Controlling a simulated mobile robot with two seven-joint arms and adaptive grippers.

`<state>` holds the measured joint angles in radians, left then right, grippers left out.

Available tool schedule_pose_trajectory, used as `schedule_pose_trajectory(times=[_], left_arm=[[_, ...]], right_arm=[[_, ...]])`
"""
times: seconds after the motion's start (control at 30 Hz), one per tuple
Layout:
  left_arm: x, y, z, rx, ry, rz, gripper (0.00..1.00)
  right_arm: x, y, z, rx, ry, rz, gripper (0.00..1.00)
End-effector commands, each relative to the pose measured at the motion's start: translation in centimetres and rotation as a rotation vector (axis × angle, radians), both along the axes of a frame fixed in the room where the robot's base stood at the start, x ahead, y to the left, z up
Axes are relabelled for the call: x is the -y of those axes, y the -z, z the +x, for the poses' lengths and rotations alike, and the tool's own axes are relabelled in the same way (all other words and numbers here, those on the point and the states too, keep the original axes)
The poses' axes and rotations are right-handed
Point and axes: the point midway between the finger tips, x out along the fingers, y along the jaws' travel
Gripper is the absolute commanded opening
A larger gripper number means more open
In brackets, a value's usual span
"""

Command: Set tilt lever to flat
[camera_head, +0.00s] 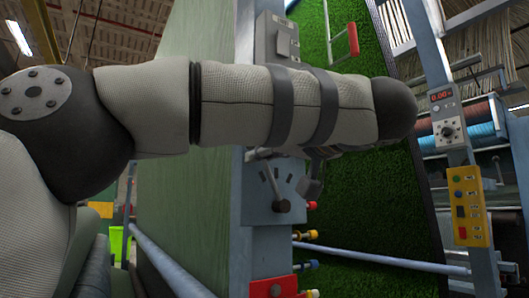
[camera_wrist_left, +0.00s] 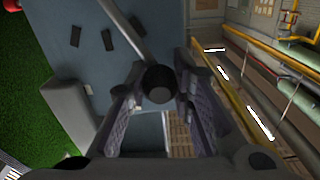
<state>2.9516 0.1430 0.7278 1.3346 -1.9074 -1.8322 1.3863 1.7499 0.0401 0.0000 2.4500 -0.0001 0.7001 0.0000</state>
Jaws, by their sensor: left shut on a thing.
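The tilt lever is a thin metal rod with a dark round knob (camera_wrist_left: 158,84), seen in the left wrist view in front of a blue-grey panel (camera_wrist_left: 85,60) with dark marks. My left gripper (camera_wrist_left: 160,100) has its fingers on both sides of the knob and is shut on it. In the head view my left arm crosses the scene and hides most of the gripper. Below the arm, the lever panel (camera_head: 262,202) shows on a grey-blue post. The mark labels are too small to read. My right gripper is not in view.
A grey switch box (camera_head: 277,38) is above my arm. Green turf (camera_head: 375,215) hangs behind the post. Coloured knobs (camera_head: 311,234) stick out beside the post. A yellow button box (camera_head: 468,205) and a display panel (camera_head: 443,97) are at the right.

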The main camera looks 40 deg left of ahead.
Motion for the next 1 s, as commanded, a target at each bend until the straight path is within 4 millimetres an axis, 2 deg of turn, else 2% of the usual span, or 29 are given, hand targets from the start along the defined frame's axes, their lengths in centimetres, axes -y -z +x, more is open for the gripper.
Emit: schedule_pose_trajectory(times=[0.43, 0.73, 1.0], left_arm=[[1.3, -1.4, 2.6, -0.272, -0.005, 0.125, 0.00], [2.0, -1.3, 4.5, -0.443, 0.001, 0.190, 0.00], [2.2, -1.3, 5.3, -0.520, 0.001, 0.219, 0.00]], right_arm=[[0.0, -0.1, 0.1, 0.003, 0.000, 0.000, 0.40], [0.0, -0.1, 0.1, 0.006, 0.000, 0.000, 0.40], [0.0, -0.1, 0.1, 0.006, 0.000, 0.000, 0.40]])
